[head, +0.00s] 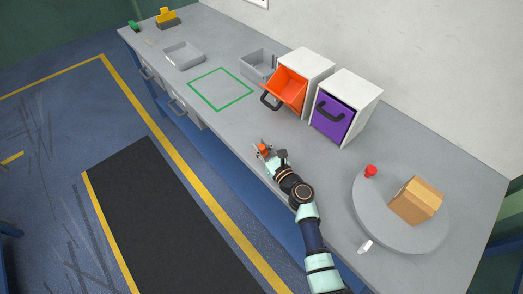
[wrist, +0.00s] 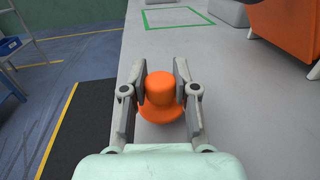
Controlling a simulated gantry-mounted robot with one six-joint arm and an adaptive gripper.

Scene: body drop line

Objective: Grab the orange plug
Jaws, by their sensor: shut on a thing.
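The orange plug (wrist: 160,88) is a rounded knob on a wider flange, seen in the wrist view between the two fingers of my gripper (wrist: 160,92). My gripper is shut on it, with one finger against each side. In the head view, the plug (head: 264,151) shows as a small orange spot at the end of my gripper (head: 268,152), near the front edge of the grey bench. I cannot tell whether the plug's underside touches the bench.
The bench (head: 240,130) carries an open orange drawer (head: 287,90), a purple drawer (head: 333,115), grey trays (head: 184,56) and a green outlined square (head: 221,89). At right, a round turntable (head: 375,225) holds a red plug (head: 370,171) and a cardboard box (head: 415,201).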

